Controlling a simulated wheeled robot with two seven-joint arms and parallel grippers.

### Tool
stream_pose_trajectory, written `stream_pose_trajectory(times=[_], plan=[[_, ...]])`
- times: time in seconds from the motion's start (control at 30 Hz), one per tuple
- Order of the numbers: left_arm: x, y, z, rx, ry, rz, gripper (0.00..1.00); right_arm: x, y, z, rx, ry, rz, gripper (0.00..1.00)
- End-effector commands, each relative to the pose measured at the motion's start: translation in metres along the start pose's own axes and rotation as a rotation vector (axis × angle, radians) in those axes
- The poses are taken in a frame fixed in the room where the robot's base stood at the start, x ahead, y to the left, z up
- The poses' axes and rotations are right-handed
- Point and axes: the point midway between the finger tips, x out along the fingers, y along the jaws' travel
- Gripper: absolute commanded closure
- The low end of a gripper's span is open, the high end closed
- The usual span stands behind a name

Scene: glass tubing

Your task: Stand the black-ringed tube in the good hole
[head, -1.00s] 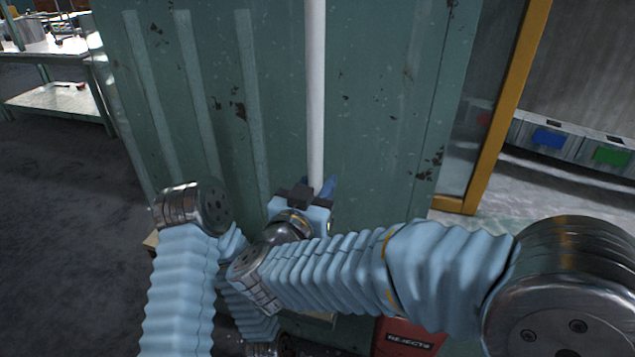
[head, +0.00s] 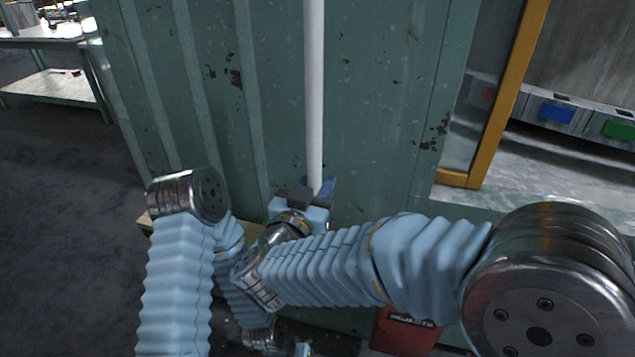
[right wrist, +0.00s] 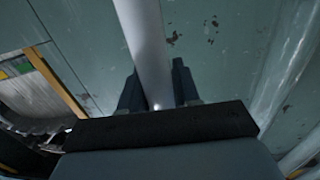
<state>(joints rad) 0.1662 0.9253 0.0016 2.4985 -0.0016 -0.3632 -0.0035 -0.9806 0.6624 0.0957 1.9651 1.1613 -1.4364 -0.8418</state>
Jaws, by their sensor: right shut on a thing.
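A long pale tube (head: 314,90) stands nearly upright in the head view and runs out of the top edge. My right gripper (head: 316,190) is shut on its lower part. In the right wrist view the tube (right wrist: 145,35) passes between the two dark fingers of the right gripper (right wrist: 157,88). No black ring shows on the visible length. The tube's lower end is hidden by my gripper and arm. No hole is visible. My left arm folds down at the lower left, and its fingers do not show.
A worn green ribbed metal panel (head: 380,120) stands close behind the tube. A yellow post (head: 508,100) rises to its right. A red box marked REJECTS (head: 405,332) sits low, partly behind my right arm. A workbench (head: 50,88) stands far left across open floor.

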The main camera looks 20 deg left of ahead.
Motion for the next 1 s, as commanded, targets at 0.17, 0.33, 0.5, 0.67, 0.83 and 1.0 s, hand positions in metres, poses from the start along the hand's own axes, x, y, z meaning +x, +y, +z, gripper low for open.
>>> stream_pose_trajectory(times=[0.17,0.33,0.5,0.67,0.83,1.0], plan=[[0.0002,-0.0004,-0.0002,-0.001,0.000,0.000,0.57,0.0000,0.0001,0.0004,0.000,0.001,0.000,1.00],[0.0001,-0.0003,-0.0002,0.000,0.000,0.000,0.57,0.0001,0.0001,0.0003,0.000,0.000,0.000,1.00],[0.0002,-0.0003,-0.0001,0.000,0.000,0.000,0.57,0.0001,0.0001,0.0002,0.000,0.000,0.000,0.66],[0.0002,-0.0003,-0.0001,0.000,0.000,0.000,0.57,0.0001,0.0001,0.0002,0.000,0.000,0.000,0.41],[0.0002,-0.0003,-0.0001,0.000,0.000,0.000,0.57,0.0001,0.0001,0.0003,0.000,0.000,0.000,0.39],[0.0004,-0.0003,-0.0001,0.000,0.000,0.000,0.57,-0.0026,-0.0002,0.0005,0.000,0.000,0.000,0.39]])
